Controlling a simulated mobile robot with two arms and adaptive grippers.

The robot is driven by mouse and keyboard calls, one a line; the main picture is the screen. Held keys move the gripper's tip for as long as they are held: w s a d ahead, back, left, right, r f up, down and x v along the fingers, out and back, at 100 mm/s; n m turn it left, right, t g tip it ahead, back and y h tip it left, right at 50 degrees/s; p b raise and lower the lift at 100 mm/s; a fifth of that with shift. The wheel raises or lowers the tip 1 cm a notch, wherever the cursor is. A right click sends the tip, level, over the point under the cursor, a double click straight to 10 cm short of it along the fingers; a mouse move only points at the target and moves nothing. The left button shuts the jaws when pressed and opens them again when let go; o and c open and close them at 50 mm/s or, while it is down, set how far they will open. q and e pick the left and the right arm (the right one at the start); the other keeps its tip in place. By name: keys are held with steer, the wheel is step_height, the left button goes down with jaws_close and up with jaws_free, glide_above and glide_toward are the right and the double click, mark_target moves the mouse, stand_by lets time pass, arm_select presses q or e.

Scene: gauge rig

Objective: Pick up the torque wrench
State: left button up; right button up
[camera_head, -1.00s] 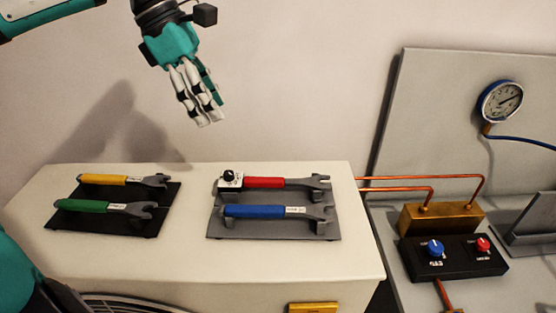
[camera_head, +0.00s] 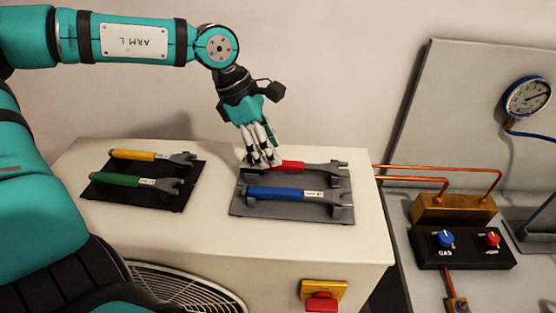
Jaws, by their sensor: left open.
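The torque wrench, with a red handle (camera_head: 292,166) and a grey open-ended head, lies on the back of a grey rack (camera_head: 238,208). Its left end, which had a white box with a black knob, is now mostly hidden behind my gripper's fingers. My left gripper (camera_head: 262,160) is open and points down over that left end. I cannot tell whether its fingers touch the wrench. My right gripper is not in view.
A blue wrench (camera_head: 275,193) lies in front on the same rack. Yellow (camera_head: 134,155) and green (camera_head: 118,179) wrenches lie on a dark rack to the left. To the right are copper pipes (camera_head: 430,170), a control box (camera_head: 470,262) and a round gauge (camera_head: 527,97).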

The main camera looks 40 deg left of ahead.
mark_target(295, 166)
arm_select(q)
steer(key=shift+p+x, duration=0.4)
steer(key=shift+x, duration=1.4)
steer(key=shift+w+a, duration=0.15)
steer(key=shift+w, duration=0.05)
jaws_close()
steer(key=shift+r, duration=0.1)
